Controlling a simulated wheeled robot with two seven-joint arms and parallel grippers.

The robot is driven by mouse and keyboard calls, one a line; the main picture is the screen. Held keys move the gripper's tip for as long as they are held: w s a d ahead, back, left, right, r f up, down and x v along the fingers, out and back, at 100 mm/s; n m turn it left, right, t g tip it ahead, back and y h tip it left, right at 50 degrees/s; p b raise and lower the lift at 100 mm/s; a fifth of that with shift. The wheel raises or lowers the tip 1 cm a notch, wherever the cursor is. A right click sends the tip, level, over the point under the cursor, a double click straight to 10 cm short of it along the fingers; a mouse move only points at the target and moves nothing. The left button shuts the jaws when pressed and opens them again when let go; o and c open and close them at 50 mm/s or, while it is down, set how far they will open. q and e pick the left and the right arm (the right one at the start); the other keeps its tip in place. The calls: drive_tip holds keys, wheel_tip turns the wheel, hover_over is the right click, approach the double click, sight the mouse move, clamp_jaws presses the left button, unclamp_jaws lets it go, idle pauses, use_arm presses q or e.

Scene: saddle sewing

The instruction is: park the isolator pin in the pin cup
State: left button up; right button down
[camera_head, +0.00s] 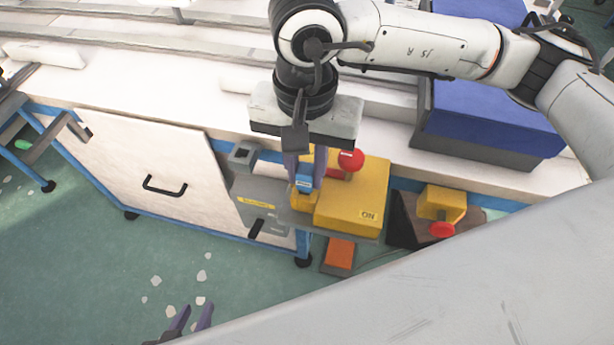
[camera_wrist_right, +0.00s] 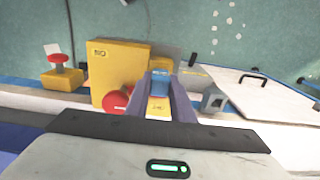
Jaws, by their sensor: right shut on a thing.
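My right gripper (camera_head: 304,181) points down over the yellow switch box and is shut on the blue-headed isolator pin (camera_head: 305,183). In the right wrist view the blue head (camera_wrist_right: 159,87) sits between the two purple fingers. The pin's lower end is hidden, so I cannot tell whether it is still in the small yellow block below it. The pin cup (camera_head: 244,155), a grey square holder with a dark opening, stands to the left of the gripper; it also shows in the right wrist view (camera_wrist_right: 213,99). My left gripper (camera_head: 192,318) is low at the bottom edge, fingers apart and empty.
The yellow box (camera_head: 352,205) marked ON, with a red knob (camera_head: 351,160), is right beside the right gripper. A smaller yellow block (camera_head: 443,203) with a red button stands further right. A white panel (camera_head: 150,175) with a black handle is left. A blue box (camera_head: 490,122) stands behind.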

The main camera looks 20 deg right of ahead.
drive_tip(key=shift+r, duration=0.2)
drive_tip(key=shift+r+p, duration=0.9)
drive_tip(key=shift+r, duration=1.3)
drive_tip(key=shift+r+p, duration=0.65)
drive_tip(key=shift+r, duration=1.4)
drive_tip(key=shift+f, duration=0.1)
